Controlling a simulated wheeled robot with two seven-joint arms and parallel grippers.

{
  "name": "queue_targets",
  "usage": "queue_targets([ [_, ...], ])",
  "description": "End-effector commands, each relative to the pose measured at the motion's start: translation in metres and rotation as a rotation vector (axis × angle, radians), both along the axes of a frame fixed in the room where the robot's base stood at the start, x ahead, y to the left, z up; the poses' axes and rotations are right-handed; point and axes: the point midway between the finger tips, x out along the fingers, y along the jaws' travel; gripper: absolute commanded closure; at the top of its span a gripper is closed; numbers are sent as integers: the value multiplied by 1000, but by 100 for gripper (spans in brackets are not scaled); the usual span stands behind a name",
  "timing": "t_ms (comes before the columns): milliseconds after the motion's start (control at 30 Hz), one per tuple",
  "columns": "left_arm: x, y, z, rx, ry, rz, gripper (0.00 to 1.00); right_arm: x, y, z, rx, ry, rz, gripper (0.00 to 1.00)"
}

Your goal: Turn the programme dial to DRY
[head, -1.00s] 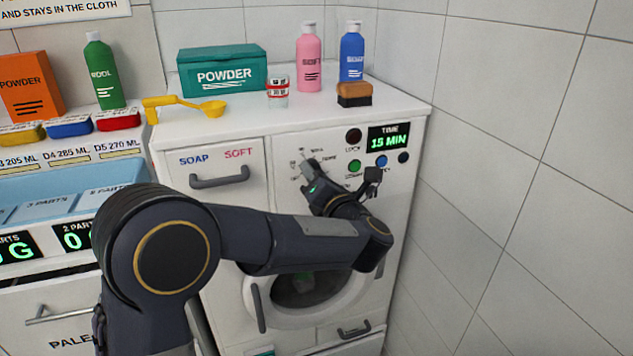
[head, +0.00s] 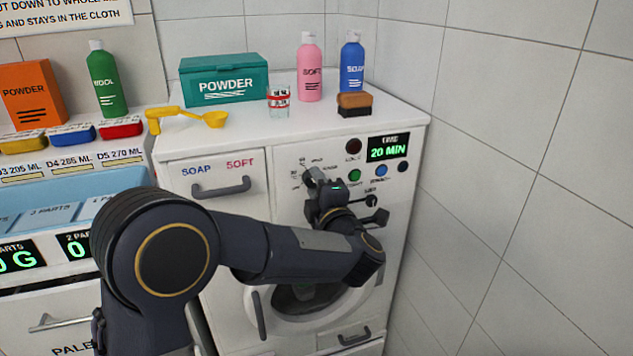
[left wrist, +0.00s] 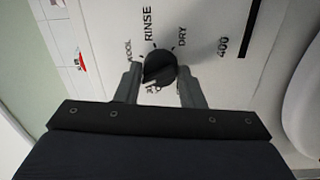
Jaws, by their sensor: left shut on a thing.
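The black programme dial (left wrist: 160,68) sits on the white front panel of the machine (head: 285,215). In the left wrist view the labels RINSE (left wrist: 148,23), DRY (left wrist: 182,36) and a partly covered WOOL (left wrist: 128,50) stand around it. My left gripper (head: 314,180) is at the dial, with a finger on each side of it in the left wrist view (left wrist: 160,82), and is shut on it. The dial's lower edge and a label there are partly hidden, and I cannot tell clearly where its pointer stands. My right gripper is not in view.
The time display (head: 388,147) reads 20 MIN. A green button (head: 354,175) and a blue button (head: 381,170) lie right of the dial. The soap drawer handle (head: 221,187) is to its left. Bottles and a teal powder box (head: 224,80) stand on top. A tiled wall is at right.

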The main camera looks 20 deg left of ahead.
Motion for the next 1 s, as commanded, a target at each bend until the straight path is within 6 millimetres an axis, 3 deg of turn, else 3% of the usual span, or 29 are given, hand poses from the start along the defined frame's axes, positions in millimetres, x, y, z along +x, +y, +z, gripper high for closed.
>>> queue_targets([
  [1000, -1, 1, 2, 805, 550, -5, 87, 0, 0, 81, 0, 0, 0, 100],
])
